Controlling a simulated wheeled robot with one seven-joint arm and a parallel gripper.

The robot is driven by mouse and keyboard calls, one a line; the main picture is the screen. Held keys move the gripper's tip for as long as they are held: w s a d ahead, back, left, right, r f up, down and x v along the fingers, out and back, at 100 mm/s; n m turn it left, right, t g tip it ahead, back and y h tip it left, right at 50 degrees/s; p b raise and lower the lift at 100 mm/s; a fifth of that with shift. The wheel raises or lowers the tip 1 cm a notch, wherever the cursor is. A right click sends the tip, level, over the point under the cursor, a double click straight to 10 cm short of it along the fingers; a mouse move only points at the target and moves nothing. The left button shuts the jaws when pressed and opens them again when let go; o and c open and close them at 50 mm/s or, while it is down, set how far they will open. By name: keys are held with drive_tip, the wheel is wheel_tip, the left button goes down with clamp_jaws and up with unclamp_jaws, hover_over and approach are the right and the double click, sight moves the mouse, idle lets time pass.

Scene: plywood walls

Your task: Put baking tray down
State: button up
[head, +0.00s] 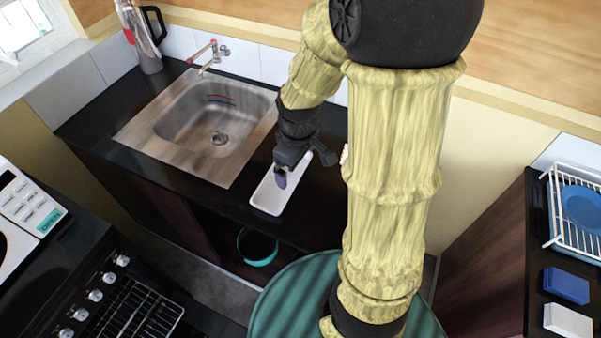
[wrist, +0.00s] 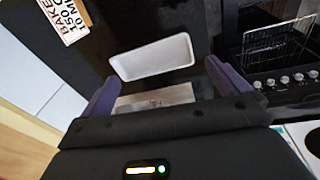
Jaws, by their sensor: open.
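The baking tray (head: 270,196) is a white, shallow, long tray. It lies on the black counter to the right of the sink in the head view. In the wrist view the tray (wrist: 152,58) lies flat just beyond my fingertips. Part of the tray is hidden behind my gripper in the head view.
The steel sink (head: 212,122) is left of the tray. A label card (wrist: 66,20) lies on the counter in the wrist view. A stove (head: 122,302) is front left. A dish rack (head: 573,208) stands right.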

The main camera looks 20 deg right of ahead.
drive_tip(key=s+m, duration=0.1)
drive_tip(key=m, duration=0.1)
drive_tip(key=s+r+m, duration=0.1)
drive_tip(key=s+m, duration=0.1)
drive_tip(key=m, duration=0.1)
drive_tip(key=s+r+m, duration=0.1)
drive_tip(key=s+m, duration=0.1)
drive_tip(key=shift+a+t, duration=0.1)
drive_tip(key=shift+t, duration=0.3)
drive_tip(key=shift+w+d+f, duration=0.1)
drive_tip(key=shift+d, duration=0.1)
drive_tip(key=shift+a, duration=0.15)
